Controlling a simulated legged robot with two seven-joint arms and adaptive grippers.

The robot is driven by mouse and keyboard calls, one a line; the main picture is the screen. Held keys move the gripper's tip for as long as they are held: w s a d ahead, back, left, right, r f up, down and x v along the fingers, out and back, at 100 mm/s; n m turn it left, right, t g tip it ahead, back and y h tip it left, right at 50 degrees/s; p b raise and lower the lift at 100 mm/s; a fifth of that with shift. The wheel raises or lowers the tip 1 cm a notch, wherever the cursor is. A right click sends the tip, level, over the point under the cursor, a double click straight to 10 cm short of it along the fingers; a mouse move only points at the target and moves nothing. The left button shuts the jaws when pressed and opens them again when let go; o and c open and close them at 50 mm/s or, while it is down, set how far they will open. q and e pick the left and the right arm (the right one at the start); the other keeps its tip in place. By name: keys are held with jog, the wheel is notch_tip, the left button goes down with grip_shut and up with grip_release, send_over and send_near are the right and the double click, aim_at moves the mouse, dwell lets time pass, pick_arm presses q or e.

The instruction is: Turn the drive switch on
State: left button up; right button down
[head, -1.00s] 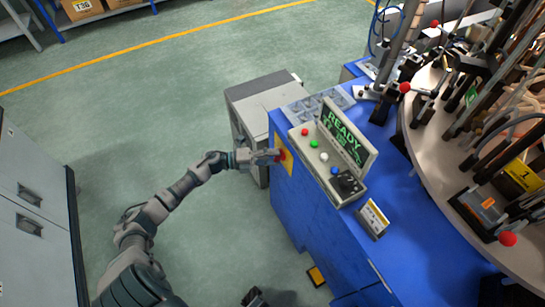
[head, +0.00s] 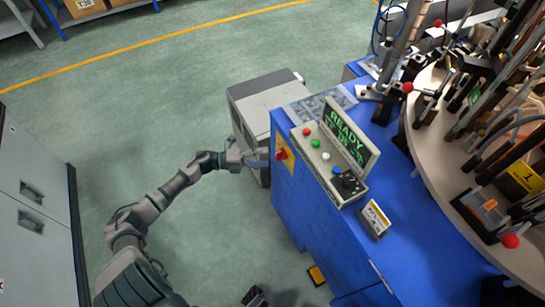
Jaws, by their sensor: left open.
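A red rotary switch (head: 281,154) sits on a yellow plate on the left side of the blue machine (head: 297,205). I take it to be the drive switch; its exact angle is too small to tell. My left gripper (head: 264,159) is open and empty, just left of the switch, with a small gap seeming to lie between them. The control panel (head: 314,158) on top has red, green, white and blue buttons. Its display (head: 345,135) shows "READY" in green, with smaller unclear text below. A dark part at the bottom edge seems to be my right gripper (head: 255,297); its jaws are unclear.
A grey cabinet (head: 262,97) stands behind my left gripper, close to the machine. Grey lockers (head: 35,200) stand at the left. The green floor between is clear.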

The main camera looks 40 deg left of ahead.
pick_arm(q)
jog(key=v, duration=0.8)
jog(key=shift+a+f, duration=0.15)
jog(key=shift+f, duration=0.05)
jog(key=shift+s, duration=0.1)
